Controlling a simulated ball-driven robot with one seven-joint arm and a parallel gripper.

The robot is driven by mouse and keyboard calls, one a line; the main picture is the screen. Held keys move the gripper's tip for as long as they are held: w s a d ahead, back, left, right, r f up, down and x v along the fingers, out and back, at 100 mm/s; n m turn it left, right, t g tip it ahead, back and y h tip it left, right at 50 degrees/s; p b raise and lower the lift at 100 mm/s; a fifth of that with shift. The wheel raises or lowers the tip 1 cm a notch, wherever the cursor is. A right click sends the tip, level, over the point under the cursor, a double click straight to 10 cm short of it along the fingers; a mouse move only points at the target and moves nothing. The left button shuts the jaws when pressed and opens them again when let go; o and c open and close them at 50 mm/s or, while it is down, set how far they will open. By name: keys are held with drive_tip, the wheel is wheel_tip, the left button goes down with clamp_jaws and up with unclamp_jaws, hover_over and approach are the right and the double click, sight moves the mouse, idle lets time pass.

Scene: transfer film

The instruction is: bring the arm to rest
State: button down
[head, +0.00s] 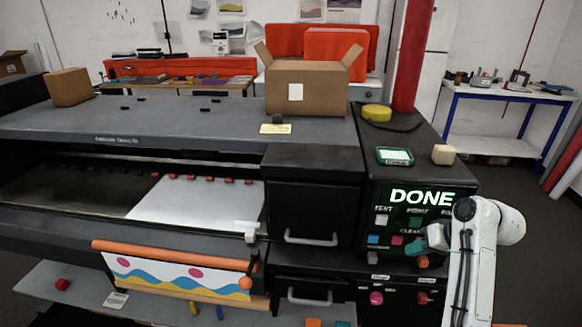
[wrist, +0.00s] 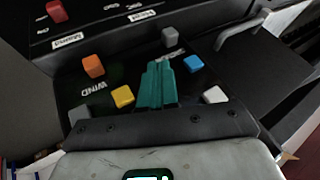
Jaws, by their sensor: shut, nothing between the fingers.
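My gripper (head: 430,240) is at the right of the head view, in front of the printer's control panel, with my white arm beside it. Its teal fingers are together and empty. In the wrist view, my gripper (wrist: 157,82) points at the dark panel among coloured buttons. A yellow button (wrist: 122,96) is left of the fingers and a blue button (wrist: 193,63) is right of them. Whether the fingertips touch the panel, I cannot tell. The panel's screen (head: 420,197) reads DONE in bright letters.
The large printer (head: 60,122) fills the left and middle. A printed film roll (head: 180,272) with waves hangs at its front.

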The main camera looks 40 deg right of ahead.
drive_tip(key=w+a+f+n+g+y, duration=0.15)
drive_tip(key=a+f, duration=0.25)
drive_tip(key=a, duration=0.4)
drive_tip(key=a+f+n+g+h, duration=0.1)
drive_tip(key=a+f+g, duration=0.1)
drive_tip(key=a+f, duration=0.45)
drive_tip(key=s+a+f+n+g, duration=0.1)
drive_tip(key=s+a+n, duration=0.1)
drive_tip(key=s+a, duration=0.3)
drive_tip(key=s+a+f+n+g, duration=0.1)
drive_tip(key=s+a, duration=0.5)
drive_tip(key=a, duration=0.6)
drive_tip(key=shift+s+f+n+g+h, duration=0.15)
drive_tip(key=shift+f+n+g+h, duration=0.25)
drive_tip(key=shift+n, duration=0.85)
